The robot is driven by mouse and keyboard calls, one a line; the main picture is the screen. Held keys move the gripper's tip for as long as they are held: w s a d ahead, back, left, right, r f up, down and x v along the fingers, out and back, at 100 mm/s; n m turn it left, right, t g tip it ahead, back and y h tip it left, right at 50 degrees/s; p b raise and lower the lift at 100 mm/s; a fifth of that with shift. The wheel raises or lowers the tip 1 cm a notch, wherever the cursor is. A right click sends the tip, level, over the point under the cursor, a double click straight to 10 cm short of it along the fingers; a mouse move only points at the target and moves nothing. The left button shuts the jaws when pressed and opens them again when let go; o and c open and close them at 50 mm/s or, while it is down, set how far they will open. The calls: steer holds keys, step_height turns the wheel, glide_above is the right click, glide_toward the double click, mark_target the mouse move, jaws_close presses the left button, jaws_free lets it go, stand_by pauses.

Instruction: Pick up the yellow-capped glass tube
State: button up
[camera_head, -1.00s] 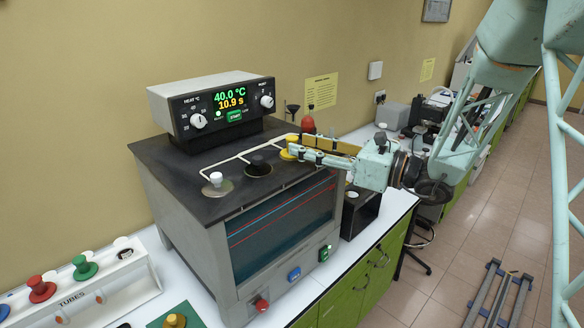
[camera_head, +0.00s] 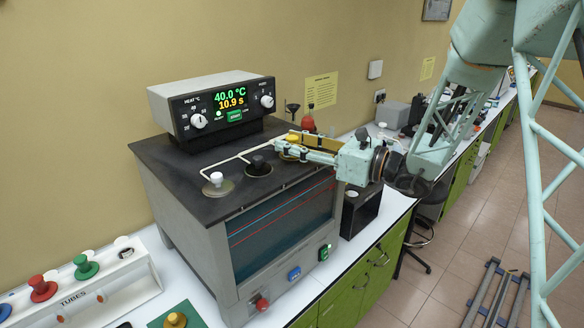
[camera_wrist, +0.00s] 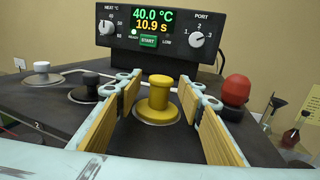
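The yellow cap (camera_wrist: 158,97) of the tube stands upright in a round port on the dark top of the bath unit. It shows in the wrist view midway between the two fingers, and the glass below it is hidden in the unit. In the head view the yellow cap (camera_head: 292,142) is partly hidden by my gripper. My gripper (camera_wrist: 157,110) is open, with one yellow-padded finger on each side of the cap and a visible gap to both. The gripper (camera_head: 295,146) is level and low over the unit's top.
The unit's top (camera_head: 200,195) also holds a white cap (camera_head: 216,178), a black cap (camera_head: 258,162) and a red knob (camera_wrist: 236,89). The control box (camera_head: 220,106) rises behind. The tube rack (camera_head: 100,290) is at lower left, with a green pad (camera_head: 188,312) beside it.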

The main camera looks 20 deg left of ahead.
steer(key=shift+c, duration=0.4)
jaws_close()
steer(key=shift+r, duration=0.15)
step_height(320, 180, up, 18)
stand_by(0.9)
stand_by(1.0)
